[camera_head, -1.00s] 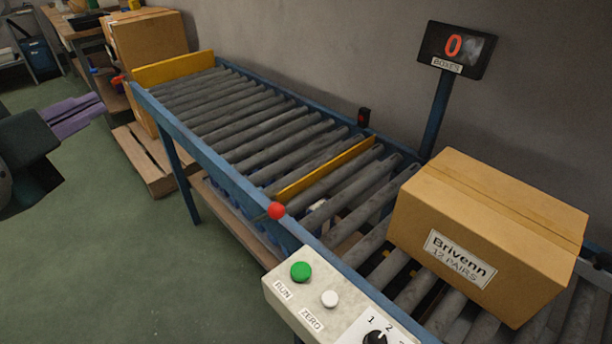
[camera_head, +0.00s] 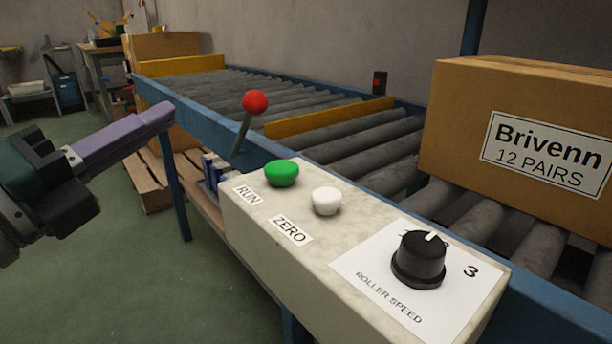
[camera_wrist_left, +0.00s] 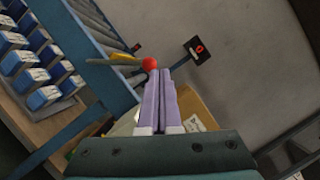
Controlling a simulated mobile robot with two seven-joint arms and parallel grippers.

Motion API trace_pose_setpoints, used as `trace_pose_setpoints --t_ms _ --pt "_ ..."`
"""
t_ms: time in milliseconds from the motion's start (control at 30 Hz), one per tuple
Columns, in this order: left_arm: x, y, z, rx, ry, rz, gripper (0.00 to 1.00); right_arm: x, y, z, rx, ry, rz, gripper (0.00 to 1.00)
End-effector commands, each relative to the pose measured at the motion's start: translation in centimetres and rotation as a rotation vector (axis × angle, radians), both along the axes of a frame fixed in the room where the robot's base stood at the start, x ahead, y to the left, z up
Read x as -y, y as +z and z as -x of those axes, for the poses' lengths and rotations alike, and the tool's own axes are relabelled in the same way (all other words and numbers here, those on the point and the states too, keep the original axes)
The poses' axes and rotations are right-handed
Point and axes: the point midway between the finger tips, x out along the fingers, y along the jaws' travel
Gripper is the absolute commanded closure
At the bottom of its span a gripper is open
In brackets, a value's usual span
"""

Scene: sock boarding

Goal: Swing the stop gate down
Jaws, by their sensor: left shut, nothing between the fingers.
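The stop gate (camera_head: 330,117) is a yellow bar that stands up across the rollers. Its lever, a grey rod with a red ball (camera_head: 255,102), rises at the near rail of the conveyor, just behind the control box. My left gripper (camera_head: 168,110), with purple fingers, is shut and empty to the left of the red ball, apart from it in the head view. In the left wrist view the red ball (camera_wrist_left: 149,64) shows just past the fingertips (camera_wrist_left: 160,73); I cannot tell there whether they touch. My right gripper is not in view.
The control box (camera_head: 240,222) has a green RUN button (camera_head: 282,172), a white ZERO button (camera_head: 327,200) and a black speed knob (camera_head: 419,260). A Brivenn carton (camera_head: 455,125) sits on the rollers at the right. Blue boxes (camera_wrist_left: 45,97) lie on a shelf under the conveyor.

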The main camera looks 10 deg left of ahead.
Motion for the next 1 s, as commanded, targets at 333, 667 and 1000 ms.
trace_pose_setpoints --t_ms 333,667,1000 --pt "1.0 -4.8 0.3 0.039 -0.073 -0.118 1.00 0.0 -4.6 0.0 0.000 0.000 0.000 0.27" --pt "1.1 -4.6 0.2 0.040 -0.073 -0.119 1.00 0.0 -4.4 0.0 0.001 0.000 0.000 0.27" --pt "2.8 -3.7 -3.8 0.042 -0.072 -0.117 1.00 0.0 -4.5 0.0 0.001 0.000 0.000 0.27"
